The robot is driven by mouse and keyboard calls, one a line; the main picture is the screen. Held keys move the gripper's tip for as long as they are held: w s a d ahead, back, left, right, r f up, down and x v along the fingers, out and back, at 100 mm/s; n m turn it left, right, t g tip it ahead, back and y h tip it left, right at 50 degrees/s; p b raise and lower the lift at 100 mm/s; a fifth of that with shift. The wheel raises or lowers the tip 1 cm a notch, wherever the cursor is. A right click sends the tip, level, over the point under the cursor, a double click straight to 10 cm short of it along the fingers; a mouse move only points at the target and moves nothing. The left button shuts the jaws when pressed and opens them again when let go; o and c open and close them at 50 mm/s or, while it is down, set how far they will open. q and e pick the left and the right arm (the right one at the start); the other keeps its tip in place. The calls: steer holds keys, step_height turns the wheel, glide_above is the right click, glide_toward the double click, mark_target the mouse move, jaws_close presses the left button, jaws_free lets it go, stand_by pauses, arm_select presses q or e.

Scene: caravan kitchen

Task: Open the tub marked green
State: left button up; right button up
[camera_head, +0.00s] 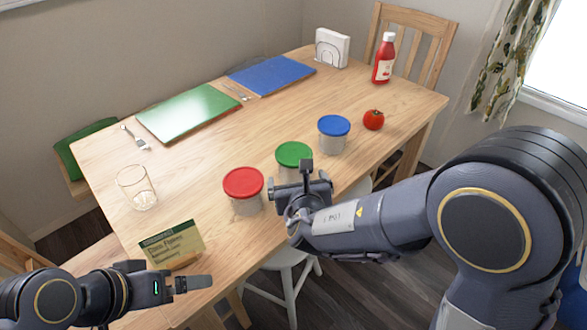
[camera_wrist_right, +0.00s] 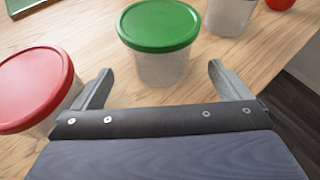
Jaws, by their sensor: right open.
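The tub with the green lid (camera_head: 294,154) stands upright on the table between the red-lidded and blue-lidded tubs, its lid on. In the right wrist view the green-lidded tub (camera_wrist_right: 160,28) is straight ahead, with its clear body below the lid. My right gripper (camera_head: 303,182) is open and empty at the table's near edge, just in front of this tub. Its two fingers (camera_wrist_right: 160,73) are spread wide, with the tub beyond and between them, apparently not touched. My left gripper (camera_head: 196,283) is low at the near left; its opening cannot be made out.
The red-lidded tub (camera_head: 243,182) is close by my right gripper's left finger. The blue-lidded tub (camera_head: 334,126) and a tomato (camera_head: 373,120) stand to the right. A glass (camera_head: 137,188) and a sign card (camera_head: 172,245) are on the left. The table's middle is clear.

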mark_target(296, 175)
arm_select(q)
steer(key=shift+f+b, duration=0.35)
arm_select(e)
steer(key=x, duration=0.5)
steer(key=shift+w+f, duration=0.1)
steer(key=shift+w, duration=0.2)
steer(key=shift+c, duration=0.3)
steer(key=c, duration=1)
steer(key=shift+r, duration=0.2)
